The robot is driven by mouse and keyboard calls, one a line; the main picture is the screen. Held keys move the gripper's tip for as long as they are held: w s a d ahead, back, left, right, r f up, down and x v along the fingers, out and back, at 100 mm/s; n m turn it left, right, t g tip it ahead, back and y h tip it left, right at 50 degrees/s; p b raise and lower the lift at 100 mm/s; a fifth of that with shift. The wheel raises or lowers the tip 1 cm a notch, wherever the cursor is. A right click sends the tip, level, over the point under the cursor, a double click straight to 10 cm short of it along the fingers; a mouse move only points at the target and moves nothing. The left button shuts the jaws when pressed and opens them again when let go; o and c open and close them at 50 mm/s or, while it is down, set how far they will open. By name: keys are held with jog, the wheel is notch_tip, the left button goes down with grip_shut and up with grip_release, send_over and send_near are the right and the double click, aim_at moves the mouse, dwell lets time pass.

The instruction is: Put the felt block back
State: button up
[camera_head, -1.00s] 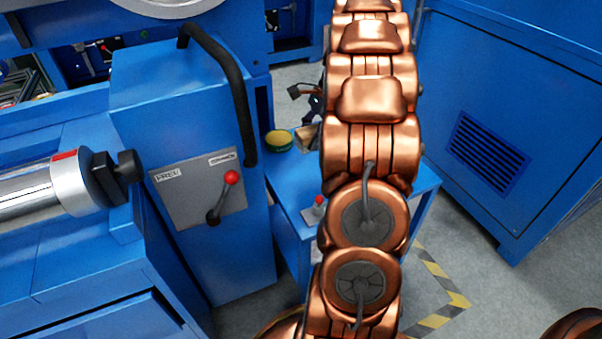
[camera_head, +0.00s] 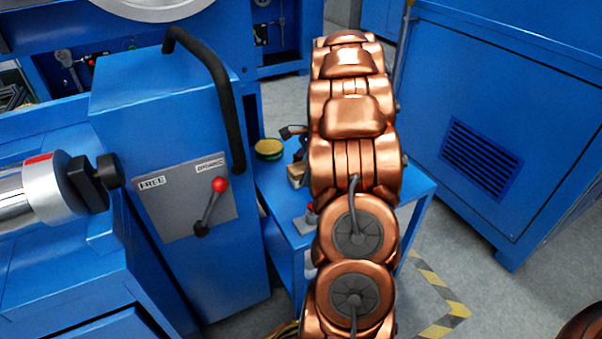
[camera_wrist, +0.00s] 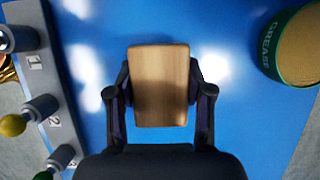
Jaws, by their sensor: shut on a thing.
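The felt block shows as a light wood-coloured block (camera_wrist: 160,88) in the wrist view, between the two dark fingers of my gripper (camera_wrist: 160,92). The fingers are closed on its left and right sides. Its underside is hidden, and I cannot tell whether it touches the blue table top or hangs above it. In the head view a small part of the block (camera_head: 297,174) shows just left of my copper arm, over the small blue table (camera_head: 272,190). My arm hides most of the gripper there.
A green grease tin (camera_wrist: 296,50) stands on the table; it also shows in the head view (camera_head: 268,149). A grey rack with numbered posts (camera_wrist: 40,108) lines the left side of the wrist view. A blue machine with a red-knobbed lever (camera_head: 212,205) stands left.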

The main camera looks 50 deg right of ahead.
jog(key=o, duration=1.1)
jog(key=shift+f, duration=0.15)
jog(key=p+v, duration=0.4)
jog(key=v, duration=0.8)
